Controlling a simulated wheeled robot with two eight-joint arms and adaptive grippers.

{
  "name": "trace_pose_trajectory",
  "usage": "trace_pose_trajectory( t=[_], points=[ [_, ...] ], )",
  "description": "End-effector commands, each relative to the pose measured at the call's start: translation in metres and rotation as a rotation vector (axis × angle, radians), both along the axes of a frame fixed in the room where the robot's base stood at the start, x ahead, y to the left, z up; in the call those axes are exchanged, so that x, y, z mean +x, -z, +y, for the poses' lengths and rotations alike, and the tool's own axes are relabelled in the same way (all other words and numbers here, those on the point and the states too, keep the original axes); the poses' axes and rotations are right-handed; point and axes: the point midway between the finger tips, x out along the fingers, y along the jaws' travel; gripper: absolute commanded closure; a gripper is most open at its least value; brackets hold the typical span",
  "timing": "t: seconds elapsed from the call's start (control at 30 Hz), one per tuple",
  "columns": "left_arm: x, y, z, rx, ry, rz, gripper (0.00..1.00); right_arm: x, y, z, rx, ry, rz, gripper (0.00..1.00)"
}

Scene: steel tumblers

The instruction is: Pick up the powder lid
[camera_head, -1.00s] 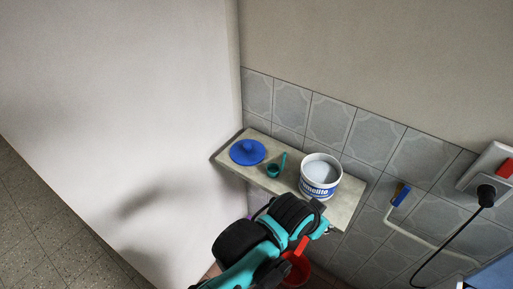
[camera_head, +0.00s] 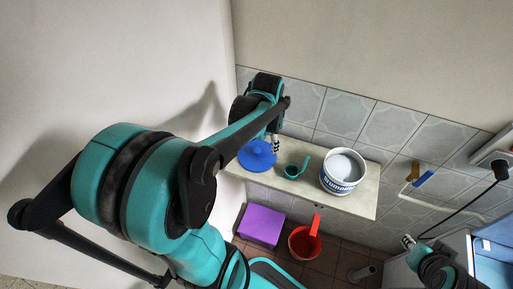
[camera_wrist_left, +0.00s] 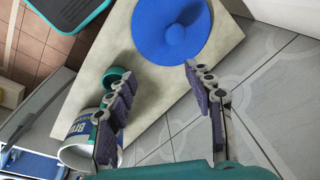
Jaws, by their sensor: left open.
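The powder lid is a round blue lid (camera_head: 257,156) with a central knob, lying flat at the left end of the wall shelf (camera_head: 352,203). In the left wrist view the lid (camera_wrist_left: 158,38) is at the top, beyond the fingertips. My left gripper (camera_head: 276,143) is over the lid's right edge in the head view, with its arm passing over the shelf's left end. In the left wrist view its fingers (camera_wrist_left: 159,72) are spread apart with nothing between them. My right gripper (camera_head: 408,242) shows small at the lower right; its finger state is unclear.
A teal scoop (camera_head: 291,171) lies right of the lid, then an open white tub (camera_head: 340,182) with blue lettering. Below the shelf are a purple box (camera_head: 261,225) and a red dipper (camera_head: 303,243). A tiled wall (camera_head: 345,112) stands behind.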

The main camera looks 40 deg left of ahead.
Motion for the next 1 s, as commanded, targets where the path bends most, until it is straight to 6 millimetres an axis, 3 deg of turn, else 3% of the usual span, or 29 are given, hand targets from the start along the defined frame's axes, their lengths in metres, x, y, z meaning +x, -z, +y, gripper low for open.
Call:
trace_pose_trajectory(
  t=[0.1, 0.3, 0.8, 1.0],
  points=[
    [0.006, 0.007, 0.027, -0.016, 0.054, 0.075, 0.47, 0.0, -0.014, 0.0, 0.0, 0.0, 0.0, 0.71],
    [0.006, 0.022, 0.045, -0.036, 0.105, 0.13, 0.47, 0.0, -0.018, 0.0, 0.0, 0.0, 0.0, 0.71],
    [0.0, 0.089, 0.043, -0.038, 0.11, 0.133, 0.47, 0.0, 0.004, 0.0, 0.0, 0.0, 0.0, 0.71],
    [0.0, 0.099, 0.043, -0.038, 0.109, 0.133, 0.47, 0.0, 0.006, 0.0, 0.0, 0.0, 0.0, 0.71]
  ],
)
